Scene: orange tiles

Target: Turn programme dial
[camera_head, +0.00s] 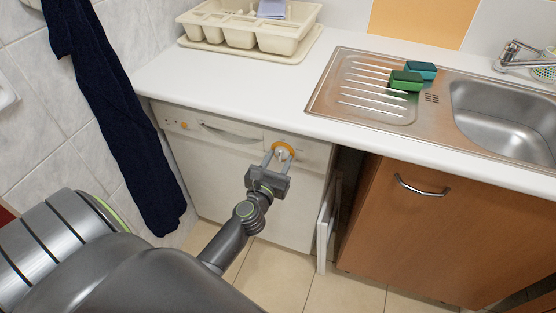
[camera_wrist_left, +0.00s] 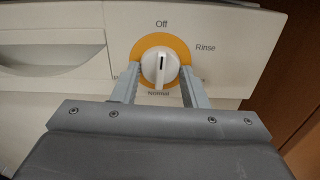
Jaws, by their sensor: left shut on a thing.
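The programme dial (camera_head: 283,151) is a white knob with an orange ring on the front panel of a white dishwasher (camera_head: 240,195). In the left wrist view the dial (camera_wrist_left: 160,66) sits between the two fingers of my left gripper (camera_wrist_left: 160,88), which is shut on it. The label "Off" is above the dial, "Rinse" at its upper right and "Normal" below; a label on the left is partly hidden by a finger. A dark mark on the knob stands upright. My left gripper (camera_head: 275,160) reaches the panel from the front. My right gripper is not in view.
A white worktop (camera_head: 255,85) overhangs the dishwasher. A steel sink (camera_head: 510,115) with green sponges (camera_head: 406,80) is at the right, above a wooden cupboard (camera_head: 430,215). A dark towel (camera_head: 120,120) hangs at the left. A cream cutlery tray (camera_head: 245,35) stands at the back.

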